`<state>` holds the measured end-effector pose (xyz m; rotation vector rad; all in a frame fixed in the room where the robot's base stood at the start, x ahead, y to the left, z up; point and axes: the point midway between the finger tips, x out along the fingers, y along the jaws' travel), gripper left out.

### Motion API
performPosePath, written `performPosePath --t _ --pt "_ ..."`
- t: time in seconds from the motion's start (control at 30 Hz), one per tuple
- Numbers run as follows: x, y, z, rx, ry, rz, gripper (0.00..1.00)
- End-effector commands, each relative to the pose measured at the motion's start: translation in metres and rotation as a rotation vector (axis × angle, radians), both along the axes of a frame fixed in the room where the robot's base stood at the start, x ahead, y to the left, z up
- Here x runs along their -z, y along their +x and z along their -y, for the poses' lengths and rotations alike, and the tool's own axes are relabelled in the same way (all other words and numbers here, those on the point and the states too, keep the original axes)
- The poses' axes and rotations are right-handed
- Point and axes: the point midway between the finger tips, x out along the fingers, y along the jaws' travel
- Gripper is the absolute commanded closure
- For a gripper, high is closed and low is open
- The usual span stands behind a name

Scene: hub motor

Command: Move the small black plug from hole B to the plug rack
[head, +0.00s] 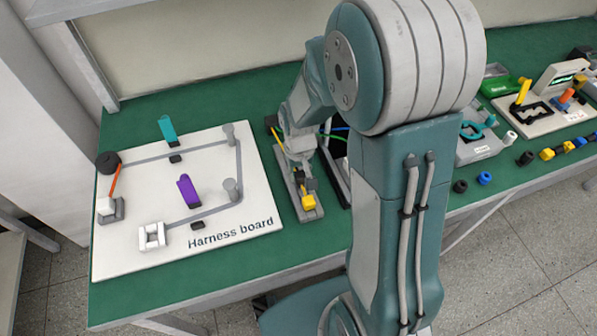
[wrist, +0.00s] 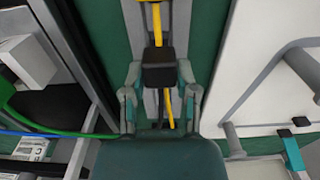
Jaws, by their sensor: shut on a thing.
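My gripper (wrist: 160,78) is shut on a black block (wrist: 159,74) in the wrist view, one finger on each side. Yellow cable or rod shows above and below the block, over a narrow grey plate (wrist: 180,25). In the head view my gripper (head: 301,171) points down at the narrow grey plate (head: 293,197), where a yellow block (head: 308,202) sits at the near end. I cannot tell whether the black block is the small black plug. Neither hole B nor the plug rack can be made out; my arm hides part of the bench.
The white harness board (head: 120,255) lies left of my gripper, with a purple clip (head: 188,190), a teal clip (head: 167,128) and posts. Green and blue cables (wrist: 60,132) run left in the wrist view. Black and blue rings (head: 484,178) lie on the right bench edge.

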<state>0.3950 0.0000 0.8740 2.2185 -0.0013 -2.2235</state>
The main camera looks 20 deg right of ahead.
Motion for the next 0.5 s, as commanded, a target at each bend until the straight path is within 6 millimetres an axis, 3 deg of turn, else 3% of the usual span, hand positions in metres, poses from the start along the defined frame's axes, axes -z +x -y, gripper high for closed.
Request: performPosePath --t 0.5 --pt "0.0064 0.0001 -0.0002 0.000 0.000 0.000 0.98"
